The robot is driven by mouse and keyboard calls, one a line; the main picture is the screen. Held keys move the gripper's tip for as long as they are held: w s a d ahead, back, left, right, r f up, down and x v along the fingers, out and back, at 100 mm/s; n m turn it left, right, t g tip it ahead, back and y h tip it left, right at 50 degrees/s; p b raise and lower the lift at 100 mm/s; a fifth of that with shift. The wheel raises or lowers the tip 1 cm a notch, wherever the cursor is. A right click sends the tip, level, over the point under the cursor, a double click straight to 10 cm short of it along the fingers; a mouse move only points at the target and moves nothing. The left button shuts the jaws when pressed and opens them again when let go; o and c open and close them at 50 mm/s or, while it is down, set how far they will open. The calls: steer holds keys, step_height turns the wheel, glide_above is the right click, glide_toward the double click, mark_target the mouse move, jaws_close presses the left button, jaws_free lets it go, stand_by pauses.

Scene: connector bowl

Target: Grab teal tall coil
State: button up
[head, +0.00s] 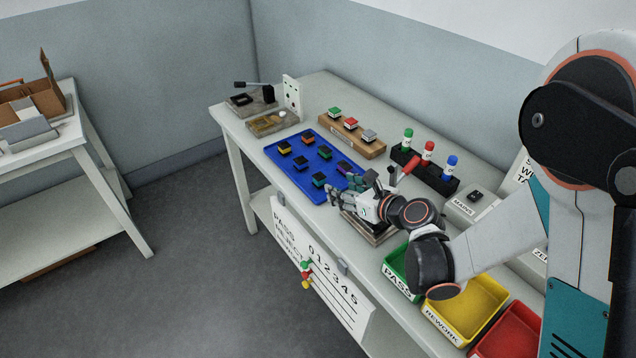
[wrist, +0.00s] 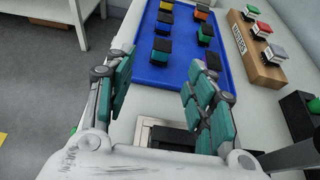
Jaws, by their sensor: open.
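A teal coil with a black top (head: 319,180) stands at the near left corner of the blue tray (head: 287,177). In the wrist view this teal coil (wrist: 161,48) appears ahead of my fingertips, between them in the picture. My gripper (head: 343,188) is beside the tray's near end, its teal-padded fingers spread. In the wrist view my gripper (wrist: 160,72) is open and empty, with the bare near part of the tray between its fingers. The right finger partly covers a purple coil (wrist: 212,60), which stands right of the teal one.
Other coils stand farther up the tray: yellow (head: 284,147), orange (head: 308,137) and green ones (head: 325,152). A wooden block (head: 352,141) with coloured pieces and a black rack (head: 432,178) of bottles stand to the right. Green (head: 397,268) and yellow (head: 468,308) bins are nearer.

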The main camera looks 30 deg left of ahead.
mark_target(319, 175)
steer(key=b+x, duration=0.3)
steer(key=x, duration=0.7)
steer(key=shift+w+d, duration=0.1)
steer(key=shift+w, duration=0.1)
steer(key=shift+r, duration=0.15)
jaws_close()
steer(key=shift+r, duration=0.1)
